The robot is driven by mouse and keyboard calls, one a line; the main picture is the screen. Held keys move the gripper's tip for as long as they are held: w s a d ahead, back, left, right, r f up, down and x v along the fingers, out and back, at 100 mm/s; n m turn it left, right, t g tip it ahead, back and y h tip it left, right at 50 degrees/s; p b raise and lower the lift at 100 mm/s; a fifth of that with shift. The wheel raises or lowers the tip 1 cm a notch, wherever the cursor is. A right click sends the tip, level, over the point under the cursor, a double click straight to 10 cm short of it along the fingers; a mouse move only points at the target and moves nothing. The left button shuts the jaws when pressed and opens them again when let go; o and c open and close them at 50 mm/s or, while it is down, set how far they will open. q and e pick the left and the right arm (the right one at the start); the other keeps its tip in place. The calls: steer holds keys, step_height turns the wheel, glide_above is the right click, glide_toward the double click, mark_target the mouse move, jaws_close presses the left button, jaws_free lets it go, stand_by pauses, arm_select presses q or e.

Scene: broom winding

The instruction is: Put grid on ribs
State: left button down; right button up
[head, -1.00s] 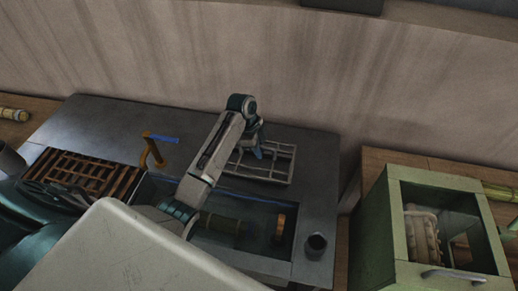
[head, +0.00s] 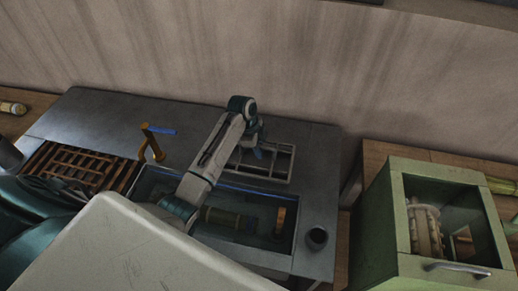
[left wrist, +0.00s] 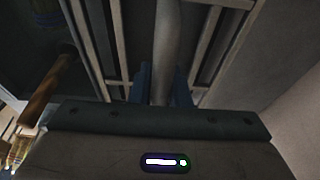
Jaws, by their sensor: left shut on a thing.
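The grid (head: 290,164) is a pale, open metal frame with crossing bars, over the right part of the dark worktop. My left gripper (head: 259,153) is at the grid's left part. In the left wrist view its blue fingers (left wrist: 162,88) are shut on a bar of the grid (left wrist: 168,40), with more bars on both sides. I cannot tell whether the grid touches the worktop. A brown slatted rack (head: 120,180) is set in the worktop at the left; it may be the ribs. My own body hides its lower part. My right gripper is not clearly seen.
An orange-brown stand (head: 150,143) with a blue bar is left of my arm. A dark cup (head: 316,238) and a green cabinet (head: 390,220) are at the right.

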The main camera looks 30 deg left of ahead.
arm_select(q)
steer(key=shift+r, duration=0.1)
steer(key=c, duration=1.3)
jaws_free()
